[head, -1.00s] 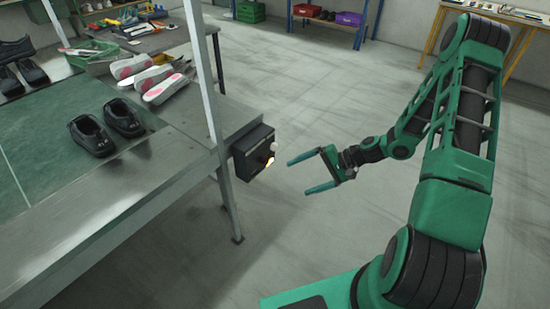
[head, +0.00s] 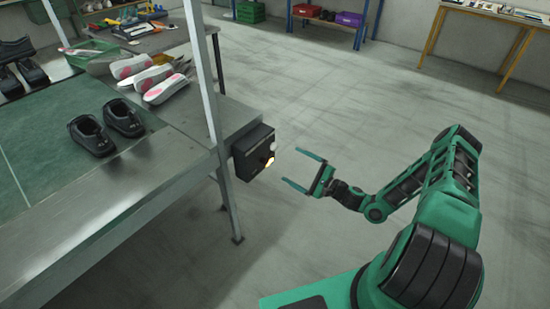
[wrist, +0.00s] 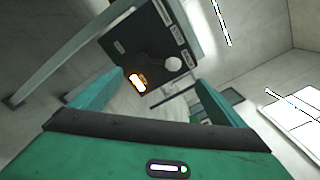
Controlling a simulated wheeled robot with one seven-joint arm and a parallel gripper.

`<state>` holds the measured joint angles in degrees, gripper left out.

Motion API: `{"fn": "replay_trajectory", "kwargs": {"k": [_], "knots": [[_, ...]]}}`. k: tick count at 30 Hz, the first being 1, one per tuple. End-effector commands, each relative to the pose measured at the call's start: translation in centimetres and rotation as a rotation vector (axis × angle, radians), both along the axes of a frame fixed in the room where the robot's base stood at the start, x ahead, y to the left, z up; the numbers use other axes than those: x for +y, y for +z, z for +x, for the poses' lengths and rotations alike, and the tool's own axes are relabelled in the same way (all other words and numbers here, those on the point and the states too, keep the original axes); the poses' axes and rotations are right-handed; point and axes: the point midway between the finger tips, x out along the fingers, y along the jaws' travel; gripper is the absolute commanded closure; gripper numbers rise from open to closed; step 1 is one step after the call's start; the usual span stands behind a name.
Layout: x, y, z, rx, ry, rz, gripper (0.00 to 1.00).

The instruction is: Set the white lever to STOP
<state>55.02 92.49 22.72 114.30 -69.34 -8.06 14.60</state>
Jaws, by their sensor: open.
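A black control box (head: 249,155) is mounted at the corner of the line's metal frame. It carries a white lever knob (head: 274,146) and a lit orange-white lamp (head: 269,163). My gripper (head: 303,169) is open and empty, to the right of the box and apart from it. In the wrist view, the box (wrist: 142,42) lies ahead, beyond my open fingers (wrist: 160,88). The white knob (wrist: 173,64) shows between the fingertips' directions, right of the glowing lamp (wrist: 138,82). Small pale labels (wrist: 175,33) line one side of the box; their words are too small to read.
The metal-edged line table (head: 120,215) with a green mat fills the left. Black shoes (head: 122,118), pink-white insoles (head: 165,88) and a green bin (head: 95,55) are on it. A table leg (head: 230,208) stands under the box. The floor around my gripper is clear.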

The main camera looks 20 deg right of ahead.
Motion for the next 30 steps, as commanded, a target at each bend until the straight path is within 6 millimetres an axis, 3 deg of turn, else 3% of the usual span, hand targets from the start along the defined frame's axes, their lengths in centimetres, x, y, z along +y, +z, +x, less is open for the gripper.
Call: {"fn": "replay_trajectory", "kwargs": {"k": [16,30], "knots": [[5.2,0.0,6.9,-0.001,0.004,-0.003,0.06],[5.9,0.0,8.0,0.0,0.003,-0.003,0.06]]}}
